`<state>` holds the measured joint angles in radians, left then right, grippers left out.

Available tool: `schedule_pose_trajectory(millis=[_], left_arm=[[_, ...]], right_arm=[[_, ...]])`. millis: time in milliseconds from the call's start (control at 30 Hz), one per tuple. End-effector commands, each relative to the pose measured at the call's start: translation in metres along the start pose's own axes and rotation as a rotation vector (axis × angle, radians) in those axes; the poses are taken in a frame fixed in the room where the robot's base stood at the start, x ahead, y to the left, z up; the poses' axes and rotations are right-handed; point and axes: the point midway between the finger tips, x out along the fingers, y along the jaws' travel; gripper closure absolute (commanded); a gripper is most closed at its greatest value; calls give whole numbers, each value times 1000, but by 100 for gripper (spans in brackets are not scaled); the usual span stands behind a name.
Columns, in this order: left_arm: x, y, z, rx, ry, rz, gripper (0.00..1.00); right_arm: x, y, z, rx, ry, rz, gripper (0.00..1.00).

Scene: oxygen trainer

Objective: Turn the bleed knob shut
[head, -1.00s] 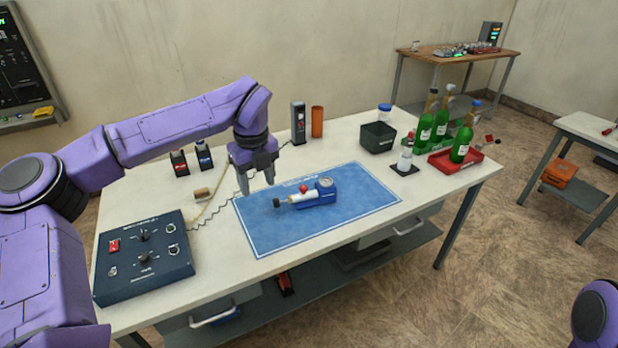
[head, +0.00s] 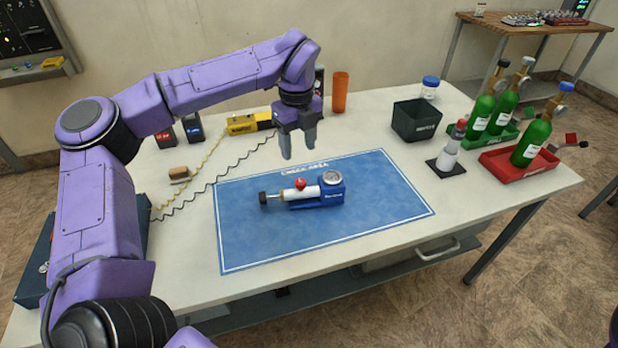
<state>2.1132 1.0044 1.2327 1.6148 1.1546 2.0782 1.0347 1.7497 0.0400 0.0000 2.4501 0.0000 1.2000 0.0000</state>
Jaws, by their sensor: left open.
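A blue regulator block (head: 325,194) with a round gauge (head: 331,179) lies on the blue mat (head: 375,215). A white cylinder (head: 301,194) runs left from it, with a red knob (head: 300,183) on top and a black knob (head: 264,197) at its left end. I cannot tell from this view which knob is the bleed knob. My left gripper (head: 299,150) is open and empty, pointing down above the back of the mat, apart from the device and behind the red knob in the picture. My right gripper is out of view.
A dark bin (head: 416,119), a white bottle (head: 451,152) and green bottles in a red tray (head: 518,163) and a green tray stand at the right. A yellow unit (head: 243,124) and an orange cup (head: 340,92) stand behind. Cables (head: 205,185) cross the left. The mat around the device is clear.

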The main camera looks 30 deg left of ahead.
Motion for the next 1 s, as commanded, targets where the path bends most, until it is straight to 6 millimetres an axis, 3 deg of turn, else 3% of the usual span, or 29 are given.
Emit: schedule_pose_trajectory(millis=[167,400,600,933,967,1000], left_arm=[[19,0,0,1,2,4,44],[71,2,0,-1,1,5,44],[102,2,1,-3,1,2,44],[110,1,1,-3,0,0,44],[110,2,1,-3,0,0,50],[110,2,1,-3,0,0,63]], right_arm=[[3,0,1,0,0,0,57],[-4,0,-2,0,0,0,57],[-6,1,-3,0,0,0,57],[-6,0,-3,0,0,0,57],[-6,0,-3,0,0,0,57],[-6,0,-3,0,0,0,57]])
